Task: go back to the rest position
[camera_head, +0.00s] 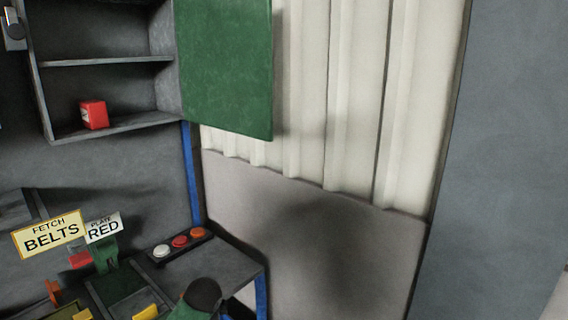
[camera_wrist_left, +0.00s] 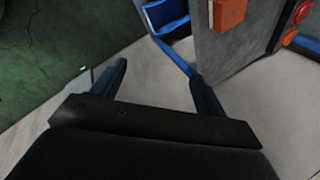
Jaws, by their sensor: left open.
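My left gripper (camera_wrist_left: 158,80) shows in the left wrist view with its two dark blue fingers spread apart. Nothing is between them, and pale floor shows behind. I cannot make out the left gripper in the head view. My right gripper is in neither view.
The head view shows a grey shelf (camera_head: 110,61) with a red box (camera_head: 94,114), a green panel (camera_head: 225,65), and a bench (camera_head: 225,262) with several round buttons. Signs (camera_head: 50,234) read BELTS and RED. In the wrist view, an orange block (camera_wrist_left: 229,13) is on a grey panel.

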